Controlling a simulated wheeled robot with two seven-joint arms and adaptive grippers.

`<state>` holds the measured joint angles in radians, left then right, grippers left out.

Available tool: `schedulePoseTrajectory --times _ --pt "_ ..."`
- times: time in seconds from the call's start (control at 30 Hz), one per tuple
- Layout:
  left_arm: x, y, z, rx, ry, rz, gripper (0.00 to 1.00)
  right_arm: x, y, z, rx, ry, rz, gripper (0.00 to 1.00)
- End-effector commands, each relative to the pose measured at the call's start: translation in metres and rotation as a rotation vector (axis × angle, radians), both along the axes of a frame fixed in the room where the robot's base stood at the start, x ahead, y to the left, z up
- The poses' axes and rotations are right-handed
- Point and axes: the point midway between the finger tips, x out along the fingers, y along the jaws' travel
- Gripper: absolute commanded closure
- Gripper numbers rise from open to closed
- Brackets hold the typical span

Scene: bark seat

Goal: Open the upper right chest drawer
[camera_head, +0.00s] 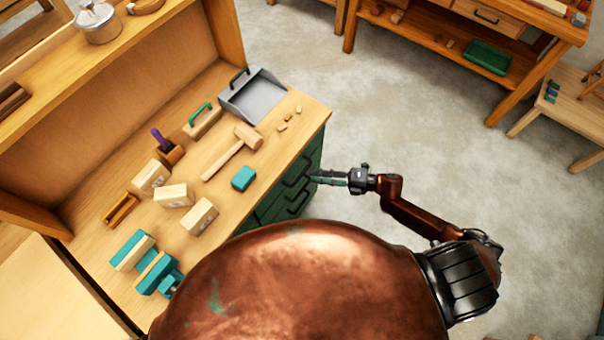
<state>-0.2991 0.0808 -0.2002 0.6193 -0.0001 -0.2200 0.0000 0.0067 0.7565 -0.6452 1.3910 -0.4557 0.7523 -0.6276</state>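The green chest (318,150) stands under the right end of the wooden worktop, with dark bar handles on its drawer fronts. An upper handle (296,172) shows near the worktop's edge, and a lower handle (298,203) shows below it. The drawers look closed from this steep angle. My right gripper (316,176) points left at the drawer fronts, its fingertips close beside the upper handle. I cannot tell if they touch it, or whether the fingers are apart. My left gripper is not in view.
The worktop (225,185) carries a mallet (232,150), a grey dustpan (252,95), a teal block (243,178) and several wooden blocks. My copper body hides the lower front. Open floor (410,130) lies right of the chest; another bench (440,45) stands behind.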

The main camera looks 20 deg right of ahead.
Motion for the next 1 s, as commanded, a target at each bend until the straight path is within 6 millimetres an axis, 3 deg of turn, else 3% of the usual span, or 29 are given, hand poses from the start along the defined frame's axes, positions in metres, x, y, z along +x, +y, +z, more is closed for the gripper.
schedulePoseTrajectory --times 0.4,0.77,1.0 --pt "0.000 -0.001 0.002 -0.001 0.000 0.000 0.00 0.029 0.050 -0.011 0.002 0.002 -0.007 0.73" --pt "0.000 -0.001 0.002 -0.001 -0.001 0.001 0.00 0.032 0.055 -0.012 0.001 0.004 -0.007 0.73" --pt "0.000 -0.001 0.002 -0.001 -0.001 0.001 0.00 0.032 0.055 -0.012 0.001 0.005 -0.008 0.88"
